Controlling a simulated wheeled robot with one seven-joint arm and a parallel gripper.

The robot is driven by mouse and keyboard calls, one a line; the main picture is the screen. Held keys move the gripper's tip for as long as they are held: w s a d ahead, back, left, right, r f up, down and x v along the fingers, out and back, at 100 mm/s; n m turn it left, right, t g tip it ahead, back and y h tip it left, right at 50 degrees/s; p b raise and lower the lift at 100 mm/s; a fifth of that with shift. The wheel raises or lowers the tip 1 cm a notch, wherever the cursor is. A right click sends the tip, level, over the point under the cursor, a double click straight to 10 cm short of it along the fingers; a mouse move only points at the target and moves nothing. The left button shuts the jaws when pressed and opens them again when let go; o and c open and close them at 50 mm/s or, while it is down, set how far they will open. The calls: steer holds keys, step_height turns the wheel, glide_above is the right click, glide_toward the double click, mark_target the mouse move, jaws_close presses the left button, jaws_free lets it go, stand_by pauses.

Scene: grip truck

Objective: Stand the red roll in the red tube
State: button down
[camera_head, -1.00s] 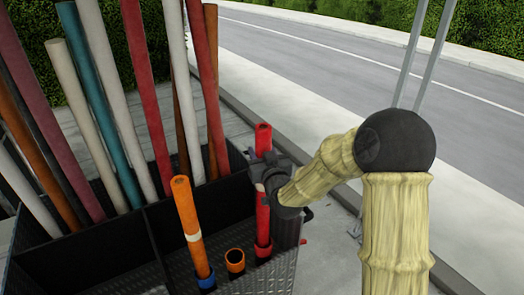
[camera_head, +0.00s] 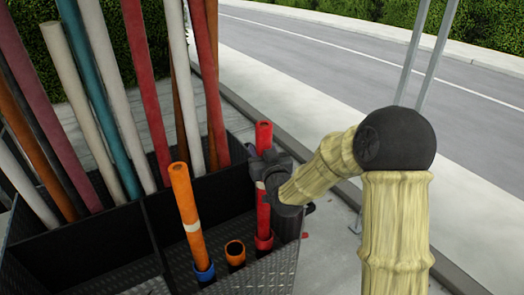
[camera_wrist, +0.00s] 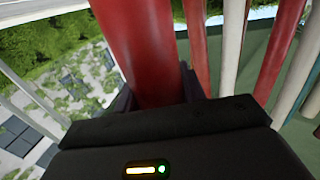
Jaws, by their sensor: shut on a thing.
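The red roll (camera_head: 264,215) stands nearly upright with a pale band partway up. My gripper (camera_head: 265,172) is shut on it at its upper part, below its open top end. The roll's red side fills the top middle of the wrist view (camera_wrist: 140,50), between my fingers. The red tube (camera_head: 264,241) is a short red ring at the front right of the dark truck bin. The roll's lower end meets the tube's mouth and appears to be inside it. How deep it sits is hidden.
An orange roll (camera_head: 187,215) stands in a blue tube (camera_head: 204,273) to the left. An orange tube (camera_head: 235,251) between them is empty. Several long coloured rolls lean in the bin's rear compartments. A dark bin wall (camera_head: 207,185) runs behind the tubes.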

steer(key=shift+s+f+b, duration=0.1)
steer(key=shift+f+b, duration=1.45)
steer(key=shift+b, duration=0.2)
steer(key=shift+d+f+b, duration=0.1)
steer(key=shift+f+b, duration=0.35)
steer(key=shift+b, duration=0.35)
steer(key=c, duration=0.7)
jaws_free()
steer(key=shift+c, duration=0.2)
steer(key=shift+s, duration=0.1)
